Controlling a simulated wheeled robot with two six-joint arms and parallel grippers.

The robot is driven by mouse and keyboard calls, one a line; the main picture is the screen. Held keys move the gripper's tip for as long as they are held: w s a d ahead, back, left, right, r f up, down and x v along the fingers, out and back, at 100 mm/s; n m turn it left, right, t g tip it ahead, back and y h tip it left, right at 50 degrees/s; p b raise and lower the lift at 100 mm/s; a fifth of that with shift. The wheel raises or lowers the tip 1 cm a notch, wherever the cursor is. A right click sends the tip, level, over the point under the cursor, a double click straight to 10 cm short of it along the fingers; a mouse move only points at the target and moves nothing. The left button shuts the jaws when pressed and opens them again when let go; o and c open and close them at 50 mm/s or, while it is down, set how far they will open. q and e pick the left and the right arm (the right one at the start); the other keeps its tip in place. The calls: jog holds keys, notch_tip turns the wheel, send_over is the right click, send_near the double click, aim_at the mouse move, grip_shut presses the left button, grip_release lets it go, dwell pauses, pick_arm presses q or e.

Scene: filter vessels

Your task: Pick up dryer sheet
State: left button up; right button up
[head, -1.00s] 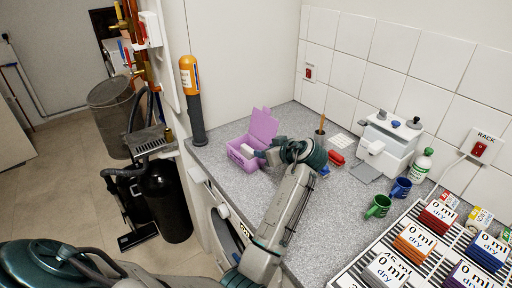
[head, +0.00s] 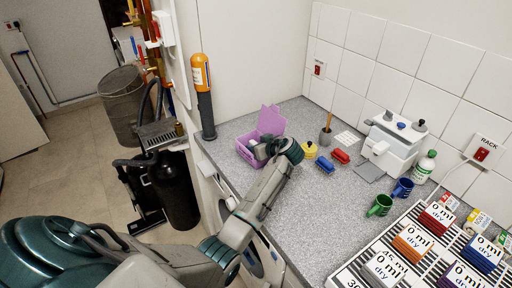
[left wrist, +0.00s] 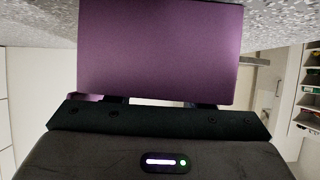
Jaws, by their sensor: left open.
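A purple box (head: 243,152) with its lid (head: 270,121) raised stands on the counter at the back left in the head view. My left gripper (head: 259,151) is at the box's open top, on its right side, with the jaws open. In the left wrist view a flat purple panel (left wrist: 160,50), which looks like the box's lid, fills the middle and hides the fingertips and what lies beyond. I cannot make out a dryer sheet; the inside of the box is mostly hidden by my gripper. My right gripper is not in view.
A white machine (head: 393,150), mugs and a rack (head: 350,272) of labelled boxes are further right. An orange-topped cylinder (head: 203,95) stands left. The middle counter is clear.

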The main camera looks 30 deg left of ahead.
pick_arm(q)
grip_shut()
jog(key=shift+d+r, duration=0.1)
